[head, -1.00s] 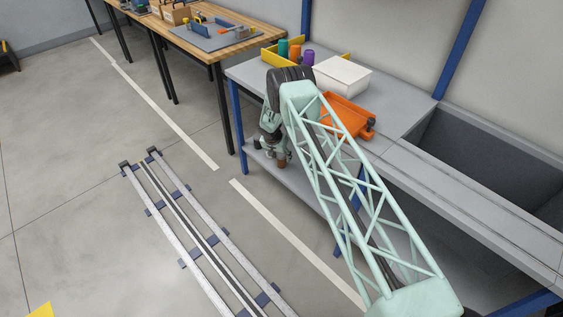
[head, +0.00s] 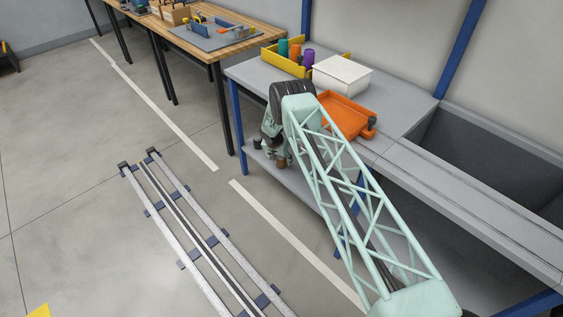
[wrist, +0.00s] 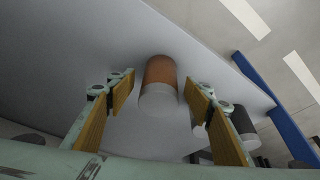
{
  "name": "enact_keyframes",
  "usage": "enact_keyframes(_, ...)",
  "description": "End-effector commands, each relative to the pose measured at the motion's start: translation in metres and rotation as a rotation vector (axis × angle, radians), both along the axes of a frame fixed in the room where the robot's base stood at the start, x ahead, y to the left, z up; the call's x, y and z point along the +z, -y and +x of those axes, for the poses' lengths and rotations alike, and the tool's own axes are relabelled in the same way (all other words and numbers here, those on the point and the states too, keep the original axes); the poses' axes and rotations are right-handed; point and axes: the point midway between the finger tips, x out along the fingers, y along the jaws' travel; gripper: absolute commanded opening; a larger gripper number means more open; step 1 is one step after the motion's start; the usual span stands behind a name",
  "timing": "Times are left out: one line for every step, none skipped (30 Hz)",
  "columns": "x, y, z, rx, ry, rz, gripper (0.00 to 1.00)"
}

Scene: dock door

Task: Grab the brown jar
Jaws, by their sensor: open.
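The brown jar (wrist: 160,72) is in the middle of the wrist view, with a pale grey round end facing the camera. It stands on the grey lower shelf (wrist: 75,55) of the bench. My gripper (wrist: 161,84) is open, with one wood-coloured finger pad on each side of the jar. Gaps show between the jar and both fingertips. In the head view a small brown part of the jar (head: 281,163) shows just below my gripper, which my wrist partly hides.
A dark cylinder (wrist: 245,128) is partly hidden behind the right finger. A blue bench leg (wrist: 270,105) is at right. On the benchtop are an orange tray (head: 345,117), a white box (head: 342,76) and a yellow-sided bin (head: 281,64) with coloured jars.

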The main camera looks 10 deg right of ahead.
Motion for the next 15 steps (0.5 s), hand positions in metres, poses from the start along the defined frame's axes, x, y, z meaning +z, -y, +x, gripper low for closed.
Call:
enact_keyframes(0.0001,0.0,0.0,0.0,0.0,0.0,0.47)
enact_keyframes(0.0,0.0,0.0,0.0,0.0,0.0,0.47)
enact_keyframes(0.0,0.0,0.0,0.0,0.0,0.0,0.47)
enact_keyframes(0.0,0.0,0.0,0.0,0.0,0.0,0.44)
enact_keyframes(0.0,0.0,0.0,0.0,0.0,0.0,0.41)
enact_keyframes(0.0001,0.0,0.0,0.0,0.0,0.0,0.37)
enact_keyframes(0.0001,0.0,0.0,0.0,0.0,0.0,0.35)
enact_keyframes(0.0001,0.0,0.0,0.0,0.0,0.0,0.32)
enact_keyframes(0.0001,0.0,0.0,0.0,0.0,0.0,0.28)
enact_keyframes(0.0,0.0,0.0,0.0,0.0,0.0,0.26)
enact_keyframes(0.0,0.0,0.0,0.0,0.0,0.0,0.23)
enact_keyframes(0.0,0.0,0.0,0.0,0.0,0.0,0.19)
enact_keyframes(0.0004,0.0,0.0003,0.0,0.0,0.0,0.18)
enact_keyframes(0.0004,0.0,0.0003,0.0,0.0,0.0,0.18)
enact_keyframes(0.0004,0.0,0.0003,0.0,0.0,0.0,0.18)
